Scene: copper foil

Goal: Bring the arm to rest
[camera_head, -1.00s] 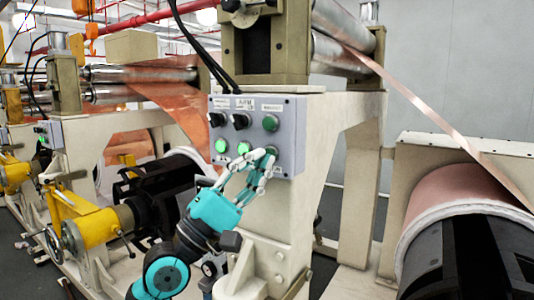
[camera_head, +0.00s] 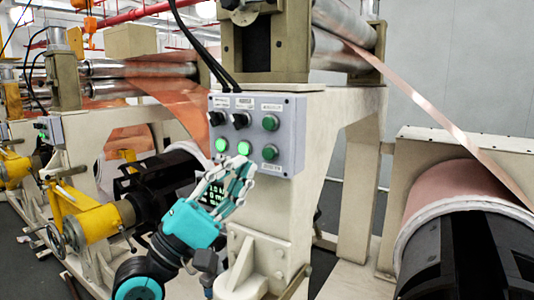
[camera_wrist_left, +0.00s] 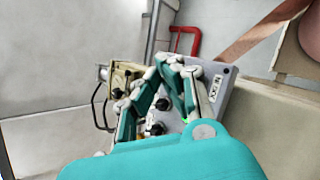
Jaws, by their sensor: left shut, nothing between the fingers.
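My left gripper (camera_head: 243,170) is shut and empty, with its teal body and pale-jointed fingers pointing up and right. The panel has two black knobs, two lit green buttons (camera_head: 221,145) and two darker green buttons (camera_head: 270,152). In the left wrist view the gripper's fingers (camera_wrist_left: 160,70) stand in front of the panel (camera_wrist_left: 217,92) and hide part of it. My right gripper is not in view.
A cream machine frame (camera_head: 350,130) carries the panel. A copper foil roll (camera_head: 445,195) stands at the right and a foil strip (camera_head: 425,105) slants down to it. A yellow handwheel unit (camera_head: 95,225) and a black shaft (camera_head: 165,180) are at the left.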

